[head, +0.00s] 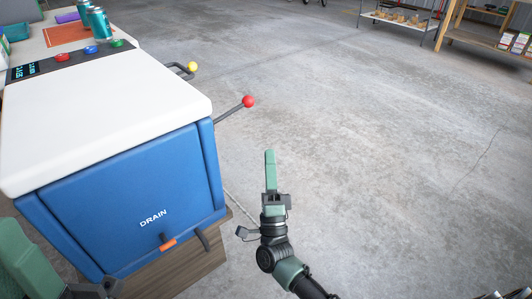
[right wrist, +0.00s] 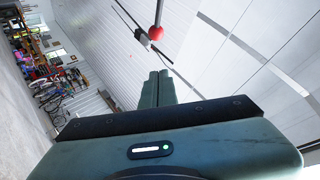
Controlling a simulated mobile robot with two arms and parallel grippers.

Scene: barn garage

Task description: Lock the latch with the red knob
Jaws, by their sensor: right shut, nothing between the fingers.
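The red knob (head: 249,102) is the ball end of a dark lever sticking out from the right side of the white-topped blue machine (head: 110,205). My right gripper (head: 269,152) is shut and empty, its fingers pointing up the picture. It is below and slightly right of the knob in the head view, apart from it. In the right wrist view the shut fingers (right wrist: 157,76) point toward a red ball (right wrist: 155,34) on a stem; I cannot tell for sure that it is the knob. My left gripper (head: 25,262) shows only partly at the lower left edge.
A second lever with a yellow knob (head: 193,67) is farther back on the same side. Colored buttons (head: 91,50) and teal cans (head: 98,22) are on top. An orange-tipped handle (head: 168,244) is at the front bottom.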

